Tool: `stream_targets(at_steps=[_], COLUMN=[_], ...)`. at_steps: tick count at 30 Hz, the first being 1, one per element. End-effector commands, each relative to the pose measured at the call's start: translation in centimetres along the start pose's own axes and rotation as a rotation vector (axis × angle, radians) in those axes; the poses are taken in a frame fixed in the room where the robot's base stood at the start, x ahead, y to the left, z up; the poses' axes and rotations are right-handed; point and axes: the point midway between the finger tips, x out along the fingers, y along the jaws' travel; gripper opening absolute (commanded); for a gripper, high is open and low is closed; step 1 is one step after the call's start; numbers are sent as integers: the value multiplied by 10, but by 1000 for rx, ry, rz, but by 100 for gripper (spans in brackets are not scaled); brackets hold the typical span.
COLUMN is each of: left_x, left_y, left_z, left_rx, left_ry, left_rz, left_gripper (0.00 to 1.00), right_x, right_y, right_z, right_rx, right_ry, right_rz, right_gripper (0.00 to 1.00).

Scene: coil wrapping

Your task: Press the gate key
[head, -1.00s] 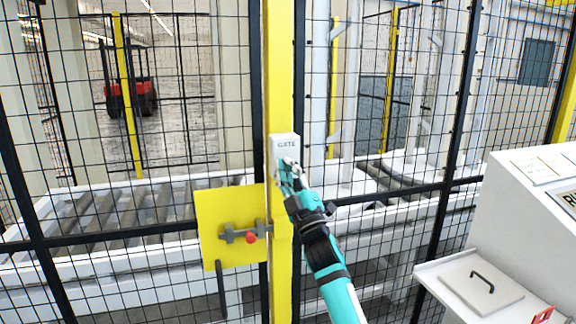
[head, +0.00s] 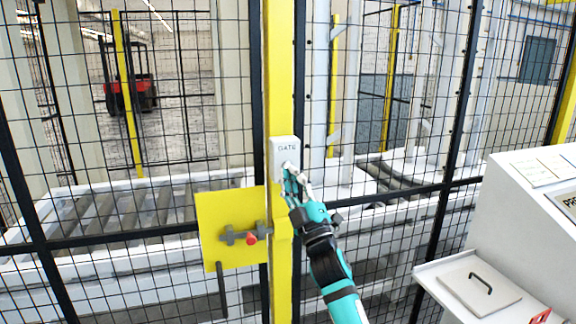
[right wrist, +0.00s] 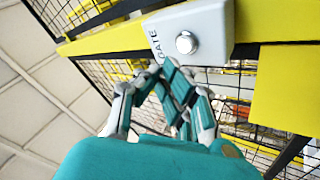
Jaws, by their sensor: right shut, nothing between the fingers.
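The gate key box (head: 284,149) is a small white box marked GATE on the yellow post. In the right wrist view the box (right wrist: 205,32) shows a round silver button (right wrist: 187,43), uncovered. My right gripper (head: 290,170) is shut and empty at the lower part of the box in the head view. In the right wrist view its fingertips (right wrist: 163,68) are just below and left of the button, with a small gap showing. Whether they touch the box cannot be told. My left gripper is not in view.
A yellow plate (head: 226,262) with a grey bolt and red knob (head: 251,239) is on the gate left of the post. Black mesh fence spans both sides, with a roller conveyor (head: 120,215) behind. A white console (head: 535,215) stands at right.

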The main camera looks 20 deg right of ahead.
Motion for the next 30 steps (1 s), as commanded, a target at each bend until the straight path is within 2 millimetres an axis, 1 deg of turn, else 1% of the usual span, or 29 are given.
stream_targets(at_steps=[1, 3, 11, 30], left_x=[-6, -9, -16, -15], left_y=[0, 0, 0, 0], left_z=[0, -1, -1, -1], left_rx=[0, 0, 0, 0], left_ry=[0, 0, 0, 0], left_rz=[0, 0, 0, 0], left_gripper=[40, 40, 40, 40], right_x=[-3, -9, -25, -27], right_y=[4, 7, 15, 14], right_z=[-3, -6, -14, -14], right_rx=[0, 0, 0, 1], right_ry=[0, 0, 0, -2], right_rz=[-1, -1, -1, -2], right_gripper=[0, 0, 0, 0])
